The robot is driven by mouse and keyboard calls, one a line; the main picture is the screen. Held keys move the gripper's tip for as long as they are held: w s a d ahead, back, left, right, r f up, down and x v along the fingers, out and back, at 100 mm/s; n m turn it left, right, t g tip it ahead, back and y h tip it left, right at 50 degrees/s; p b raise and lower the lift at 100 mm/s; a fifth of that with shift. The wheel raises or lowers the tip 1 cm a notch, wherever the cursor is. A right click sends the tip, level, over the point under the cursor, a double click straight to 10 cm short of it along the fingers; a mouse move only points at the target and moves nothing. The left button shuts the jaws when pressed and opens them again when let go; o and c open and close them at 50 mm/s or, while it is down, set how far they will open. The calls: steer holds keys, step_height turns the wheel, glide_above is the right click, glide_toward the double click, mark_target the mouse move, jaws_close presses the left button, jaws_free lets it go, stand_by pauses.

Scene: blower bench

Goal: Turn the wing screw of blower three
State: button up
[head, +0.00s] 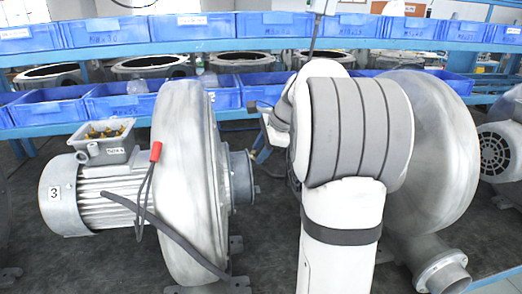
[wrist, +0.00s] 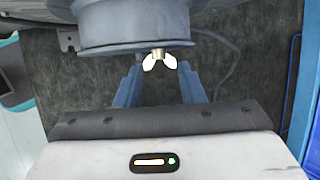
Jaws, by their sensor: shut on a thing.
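Blower three (head: 190,180) stands at the left in the head view, a grey motor with the label 3 joined to a round pale housing. A blue-grey round flange (head: 240,178) sticks out of its right side. In the wrist view the flange (wrist: 125,32) fills the top, and the pale wing screw (wrist: 160,60) hangs from its lower edge with two wings spread. My gripper (wrist: 160,70) has one blue finger on each side of the screw, shut on its wings. The fingertips' contact is hard to see. In the head view my arm hides much of the gripper.
Another blower (head: 440,150) stands behind my arm at the right, with a pipe flange (head: 443,274) low in front. Blue bins (head: 110,103) line the shelves behind. A grey cable with a red tag (head: 156,151) hangs across blower three. Dark bench surface shows below the flange.

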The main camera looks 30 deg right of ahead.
mark_target(256, 154)
steer(key=shift+f+b, duration=0.1)
steer(key=shift+b, duration=0.25)
steer(key=f+n+t+b, duration=0.1)
steer(key=t+b, duration=0.5)
steer(key=b, duration=0.8)
steer(key=f+n+t+b, duration=0.1)
steer(key=n+t+b, duration=0.3)
steer(key=b, duration=1.1)
steer(key=s+f+n+t+y+b, duration=0.1)
steer(key=f+n+t+b, duration=0.1)
steer(key=t+b, duration=0.7)
steer(key=shift+a+n+b, duration=0.15)
steer(key=shift+n+b, duration=0.15)
steer(key=shift+b, duration=2.7)
steer(key=shift+w+f+n+t+y, duration=0.1)
steer(key=shift+n+t+y, duration=0.35)
steer(key=shift+n+y, duration=0.4)
steer(key=shift+w+f+n+t+y, duration=0.1)
steer(key=shift+n+t+y, duration=0.35)
steer(key=shift+n+y, duration=0.35)
steer(key=shift+y, duration=0.35)
steer(key=o, duration=1)
